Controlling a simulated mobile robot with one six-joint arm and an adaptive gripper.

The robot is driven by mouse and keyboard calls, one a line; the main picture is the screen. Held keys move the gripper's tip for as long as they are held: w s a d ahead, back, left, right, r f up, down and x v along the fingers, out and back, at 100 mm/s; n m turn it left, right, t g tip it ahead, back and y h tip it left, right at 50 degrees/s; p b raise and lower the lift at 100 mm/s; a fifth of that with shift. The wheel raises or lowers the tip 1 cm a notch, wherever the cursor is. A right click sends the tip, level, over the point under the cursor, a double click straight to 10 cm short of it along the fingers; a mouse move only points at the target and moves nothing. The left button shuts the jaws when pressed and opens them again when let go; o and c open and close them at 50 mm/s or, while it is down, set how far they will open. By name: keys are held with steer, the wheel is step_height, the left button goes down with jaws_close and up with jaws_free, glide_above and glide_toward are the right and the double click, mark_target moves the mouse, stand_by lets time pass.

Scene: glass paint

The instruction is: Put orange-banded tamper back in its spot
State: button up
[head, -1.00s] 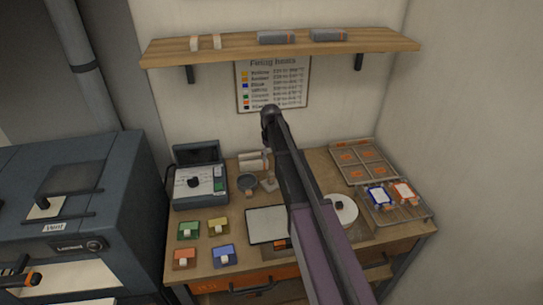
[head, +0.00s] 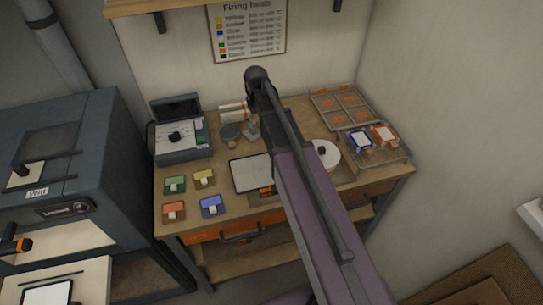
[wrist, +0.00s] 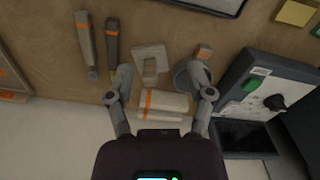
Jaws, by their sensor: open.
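A pale grey piece with a flat square foot and an upright handle (wrist: 150,70), apparently the tamper, stands on the wooden bench near the wall. It also shows in the head view (head: 251,130). Its orange band is not clear. My gripper (wrist: 158,79) is open and empty, its fingers on either side of the handle in the wrist view; contact and height cannot be told. In the head view my arm hides the gripper. A light tool (wrist: 85,42) and a dark tool (wrist: 112,42) with orange bands lie to the left. The tamper's spot is not identifiable.
A round grey sieve-like tool (wrist: 187,76) sits close to my right finger. White orange-banded rolls (wrist: 165,105) lie by the wall. A boxy device (head: 182,138) stands at the bench's left. Colour swatches (head: 204,177), a white panel (head: 249,173) and a rack (head: 378,150) occupy the rest.

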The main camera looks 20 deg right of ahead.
steer(key=s+m, duration=0.3)
steer(key=s, duration=1.6)
steer(key=shift+s, duration=0.15)
